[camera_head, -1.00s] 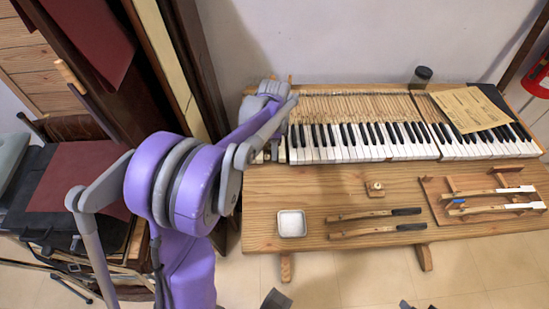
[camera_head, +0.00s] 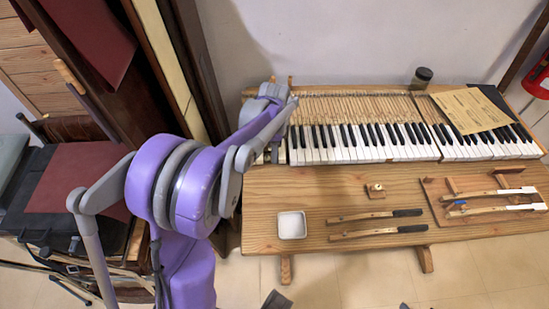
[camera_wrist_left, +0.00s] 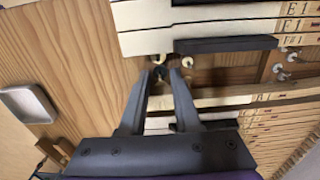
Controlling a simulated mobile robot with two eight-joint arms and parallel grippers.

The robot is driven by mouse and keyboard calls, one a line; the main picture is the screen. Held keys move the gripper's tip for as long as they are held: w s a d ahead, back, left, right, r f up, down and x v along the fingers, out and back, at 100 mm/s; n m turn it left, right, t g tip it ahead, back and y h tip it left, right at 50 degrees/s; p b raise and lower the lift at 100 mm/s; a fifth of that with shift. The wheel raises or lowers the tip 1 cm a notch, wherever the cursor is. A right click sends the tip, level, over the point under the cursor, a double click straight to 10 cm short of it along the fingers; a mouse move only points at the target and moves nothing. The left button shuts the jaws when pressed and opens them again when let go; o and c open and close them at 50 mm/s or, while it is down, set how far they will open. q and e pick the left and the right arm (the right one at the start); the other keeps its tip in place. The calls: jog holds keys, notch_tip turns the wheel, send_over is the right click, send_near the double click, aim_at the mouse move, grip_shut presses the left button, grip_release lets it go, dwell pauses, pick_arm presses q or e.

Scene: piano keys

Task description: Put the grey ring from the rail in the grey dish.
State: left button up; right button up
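My left gripper (camera_wrist_left: 162,74) is open in the left wrist view. Its two dark fingertips are a small distance apart over the wooden rail (camera_wrist_left: 217,77), in a gap between the keys. Small pins and round pieces stand at and just beyond the tips. A pale grey round piece (camera_wrist_left: 187,62) by the right fingertip may be the grey ring, but it is too small to be sure. Nothing is clearly held. The pale grey square dish (camera_head: 292,225) is empty on the bench; it also shows in the left wrist view (camera_wrist_left: 28,103). My left arm hides the rail in the head view.
Piano keys (camera_head: 370,140) run along the back of the wooden bench (camera_head: 330,187). A small wooden block (camera_head: 375,191), two loose keys and a wooden board (camera_head: 435,187) lie to the right. Dark shapes at the bottom edge may be my right gripper.

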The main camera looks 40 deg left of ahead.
pick_arm(q)
jog(key=shift+f, duration=0.35)
jog(key=shift+c, duration=0.2)
jog(key=shift+c, duration=1.3)
